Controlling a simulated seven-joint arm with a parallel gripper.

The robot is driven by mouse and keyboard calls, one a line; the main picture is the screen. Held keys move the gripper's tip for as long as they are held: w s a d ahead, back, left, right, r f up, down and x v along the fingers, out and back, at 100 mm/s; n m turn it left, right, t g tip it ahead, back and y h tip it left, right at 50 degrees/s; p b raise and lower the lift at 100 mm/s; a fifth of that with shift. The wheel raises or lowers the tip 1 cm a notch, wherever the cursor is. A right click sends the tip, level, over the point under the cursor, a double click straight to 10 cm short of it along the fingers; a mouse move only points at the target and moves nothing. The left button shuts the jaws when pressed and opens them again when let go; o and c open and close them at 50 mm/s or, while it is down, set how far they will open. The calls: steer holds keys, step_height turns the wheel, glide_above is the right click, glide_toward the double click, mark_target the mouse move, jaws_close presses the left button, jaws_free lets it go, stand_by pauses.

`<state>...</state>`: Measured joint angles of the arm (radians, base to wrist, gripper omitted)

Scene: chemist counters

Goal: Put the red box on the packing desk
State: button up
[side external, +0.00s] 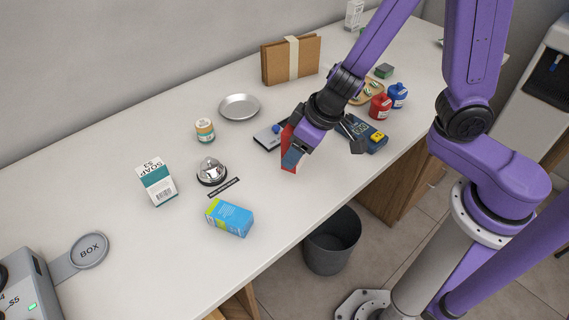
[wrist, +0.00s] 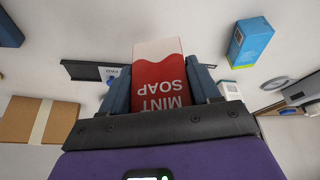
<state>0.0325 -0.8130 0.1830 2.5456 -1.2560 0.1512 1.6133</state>
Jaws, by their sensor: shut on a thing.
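The red box (wrist: 160,75), red and white and printed "MINT SOAP", is between the two blue-grey fingers of my gripper (wrist: 160,85) in the wrist view. The fingers are shut on its sides. In the side view my gripper (side external: 293,157) is over the middle of the white counter (side external: 130,240), with parts of the red box (side external: 287,135) showing around the fingers. I cannot tell if the box touches the counter. No surface is labelled as the packing desk.
A flat pad (side external: 269,137) and a dark blue device (side external: 366,133) lie close to my gripper. A blue carton (side external: 230,217), bell (side external: 211,171), soap carton (side external: 157,181), jar (side external: 205,130) and silver dish (side external: 240,107) stand left. A bin (side external: 332,240) is below the front edge.

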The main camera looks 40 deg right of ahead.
steer(key=shift+w+a+f, duration=0.2)
steer(key=shift+w+f, duration=0.25)
steer(key=shift+f, duration=0.15)
steer(key=shift+w+a+f, duration=0.25)
steer(key=shift+w+f, duration=0.2)
steer(key=shift+f, duration=0.2)
steer(key=shift+w+a+f, duration=0.2)
steer(key=shift+w+f, duration=0.25)
steer(key=shift+f, duration=1.7)
steer(key=o, duration=1.1)
steer(key=shift+f, duration=0.1)
steer(key=shift+v, duration=3)
steer(key=shift+s+r, duration=0.25)
steer(key=shift+r, duration=0.45)
